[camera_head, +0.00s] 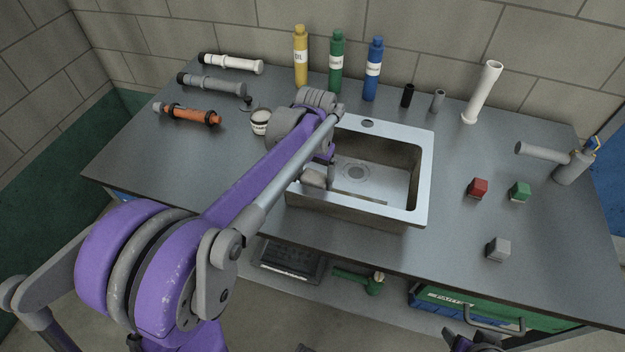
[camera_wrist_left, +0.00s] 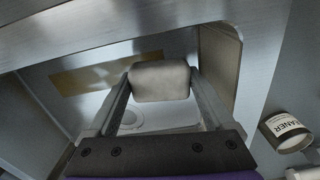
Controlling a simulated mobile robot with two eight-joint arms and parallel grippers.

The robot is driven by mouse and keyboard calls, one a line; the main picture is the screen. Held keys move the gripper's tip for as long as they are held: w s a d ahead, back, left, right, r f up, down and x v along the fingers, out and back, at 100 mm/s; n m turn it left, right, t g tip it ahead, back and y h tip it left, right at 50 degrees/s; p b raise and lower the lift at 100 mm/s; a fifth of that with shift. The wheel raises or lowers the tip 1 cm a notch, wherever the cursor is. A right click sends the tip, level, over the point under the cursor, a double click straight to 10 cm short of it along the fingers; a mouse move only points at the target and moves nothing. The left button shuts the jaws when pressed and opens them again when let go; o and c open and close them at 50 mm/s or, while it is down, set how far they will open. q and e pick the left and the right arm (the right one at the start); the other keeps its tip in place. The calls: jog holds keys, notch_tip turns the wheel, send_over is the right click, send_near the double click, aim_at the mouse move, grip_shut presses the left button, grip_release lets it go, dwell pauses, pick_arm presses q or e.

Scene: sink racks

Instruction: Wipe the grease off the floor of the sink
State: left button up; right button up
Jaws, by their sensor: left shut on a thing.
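The sink (camera_head: 424,180) is a steel basin set in the worktop, with a round drain (camera_head: 356,172) in its floor. My left gripper (camera_head: 318,170) reaches down into the left part of the basin. It is shut on a beige sponge-like block (camera_wrist_left: 160,82), which also shows in the head view (camera_head: 313,180). A brownish-yellow patch that looks like grease (camera_wrist_left: 82,76) lies beyond and left of the block in the left wrist view. I cannot tell whether the block touches the sink floor. My left arm hides part of the basin's left side.
A white tub (camera_head: 260,122) stands left of the sink. Yellow (camera_head: 301,56), green (camera_head: 337,62) and blue (camera_head: 373,69) bottles stand behind it. Red (camera_head: 477,187), green (camera_head: 520,191) and grey (camera_head: 497,249) blocks sit to the right. Pipes lie at the back left.

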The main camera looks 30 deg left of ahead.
aim_at(314, 176)
pick_arm(q)
jog(key=shift+w+d+r, duration=0.1)
jog(key=shift+r, duration=0.55)
notch_tip(314, 176, up, 2)
jog(key=shift+r+p, duration=0.1)
jog(key=shift+p, duration=0.85)
jog(key=shift+r+p, duration=0.4)
jog(key=shift+r, duration=0.4)
pick_arm(e)
jog(key=r, duration=0.3)
jog(key=shift+a+r, duration=0.2)
jog(key=shift+r, duration=0.2)
